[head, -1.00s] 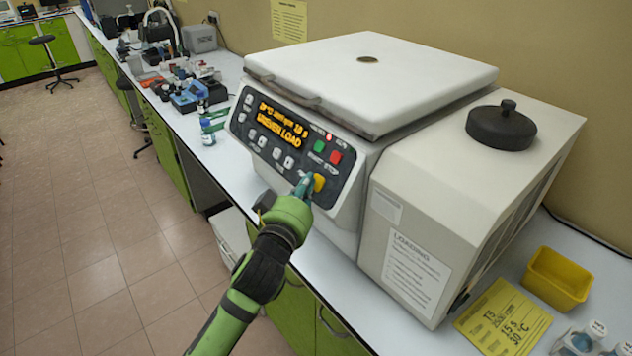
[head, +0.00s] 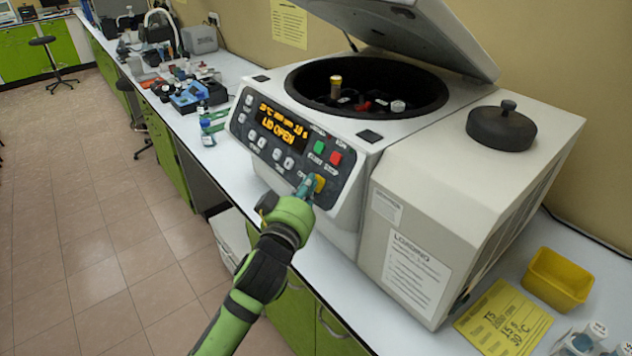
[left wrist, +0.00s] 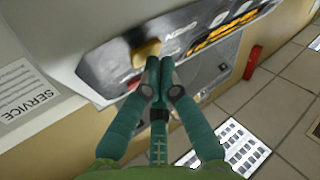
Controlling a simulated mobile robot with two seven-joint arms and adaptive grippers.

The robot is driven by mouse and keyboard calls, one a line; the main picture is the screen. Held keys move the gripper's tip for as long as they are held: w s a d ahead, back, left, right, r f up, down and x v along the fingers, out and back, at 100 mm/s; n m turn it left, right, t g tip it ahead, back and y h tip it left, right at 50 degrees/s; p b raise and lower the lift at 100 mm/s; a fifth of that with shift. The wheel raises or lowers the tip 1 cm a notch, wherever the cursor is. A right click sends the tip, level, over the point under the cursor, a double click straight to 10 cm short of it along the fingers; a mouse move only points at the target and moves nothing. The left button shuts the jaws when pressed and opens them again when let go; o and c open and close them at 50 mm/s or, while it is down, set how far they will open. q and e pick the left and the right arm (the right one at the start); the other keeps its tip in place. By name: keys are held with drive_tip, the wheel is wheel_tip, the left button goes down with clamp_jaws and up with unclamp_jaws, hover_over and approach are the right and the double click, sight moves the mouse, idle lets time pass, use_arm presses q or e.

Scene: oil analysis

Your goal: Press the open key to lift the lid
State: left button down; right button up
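The centrifuge (head: 350,225) stands on the bench with its lid (head: 410,35) raised and tilted back. The open round chamber (head: 425,100) shows a dark rotor with a few small parts in it. The display (head: 283,124) reads "LID OPEN" in orange. The yellow open key (head: 319,183) is at the lower right of the control panel; it also shows in the left wrist view (left wrist: 146,50). My left gripper (head: 305,188) has its fingertips at the key; whether they touch it I cannot tell. In the left wrist view its fingers (left wrist: 159,62) are together, with nothing between them.
A black round knobbed cover (head: 501,126) sits on the white housing at the right. A yellow tray (head: 558,279) and a yellow card (head: 503,318) lie on the bench at the right. Bottles and instruments (head: 195,95) line the bench at the left.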

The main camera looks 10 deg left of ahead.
use_arm(q)
drive_tip(key=shift+s+a+r+p, duration=0.3)
drive_tip(key=shift+s+a+p, duration=0.05)
drive_tip(key=shift+s+p, duration=0.1)
drive_tip(key=s+a+r+p, duration=0.2)
drive_tip(key=s+p, duration=0.1)
drive_tip(key=shift+s+a+r+p, duration=0.15)
drive_tip(key=shift+a+r+p, duration=0.15)
drive_tip(key=shift+r, duration=0.1)
idle(0.7)
